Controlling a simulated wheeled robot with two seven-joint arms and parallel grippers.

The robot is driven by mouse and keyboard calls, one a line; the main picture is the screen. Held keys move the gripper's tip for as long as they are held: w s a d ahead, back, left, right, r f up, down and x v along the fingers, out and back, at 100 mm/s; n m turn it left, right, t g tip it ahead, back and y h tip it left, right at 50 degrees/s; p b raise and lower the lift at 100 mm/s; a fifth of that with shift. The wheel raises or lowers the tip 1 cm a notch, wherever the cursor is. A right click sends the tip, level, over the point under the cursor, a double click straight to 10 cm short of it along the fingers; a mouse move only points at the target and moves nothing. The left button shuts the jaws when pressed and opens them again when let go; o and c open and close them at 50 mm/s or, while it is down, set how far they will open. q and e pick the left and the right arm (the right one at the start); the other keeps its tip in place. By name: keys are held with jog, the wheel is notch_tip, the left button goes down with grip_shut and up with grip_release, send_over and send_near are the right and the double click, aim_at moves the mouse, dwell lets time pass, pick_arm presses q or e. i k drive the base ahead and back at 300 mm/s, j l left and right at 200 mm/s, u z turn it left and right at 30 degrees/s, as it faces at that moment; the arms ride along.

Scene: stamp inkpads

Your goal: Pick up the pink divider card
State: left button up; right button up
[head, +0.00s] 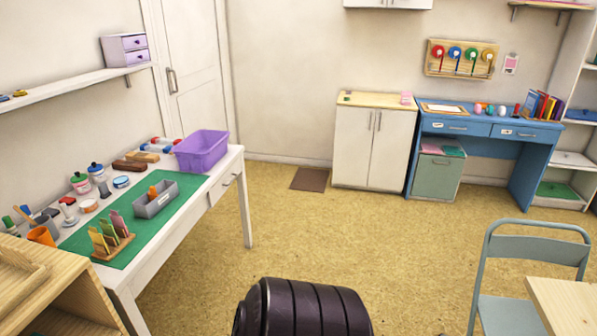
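A pink card (119,223) stands upright at the right end of a small wooden stand (112,249) on the white desk at the left. A green card (109,233) and a yellow card (98,241) stand beside it in the same stand. The stand rests on a green mat (150,233). Neither of my grippers is in view.
On the white desk (238,167) are a grey tray (154,207), a purple bin (201,151), several bottles and an orange cup (41,236). A wooden shelf unit (62,283) stands in front at left. A grey chair (508,310) is at right. The middle floor is clear.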

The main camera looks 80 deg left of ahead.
aim_at(118, 221)
jog(key=u, duration=4.05)
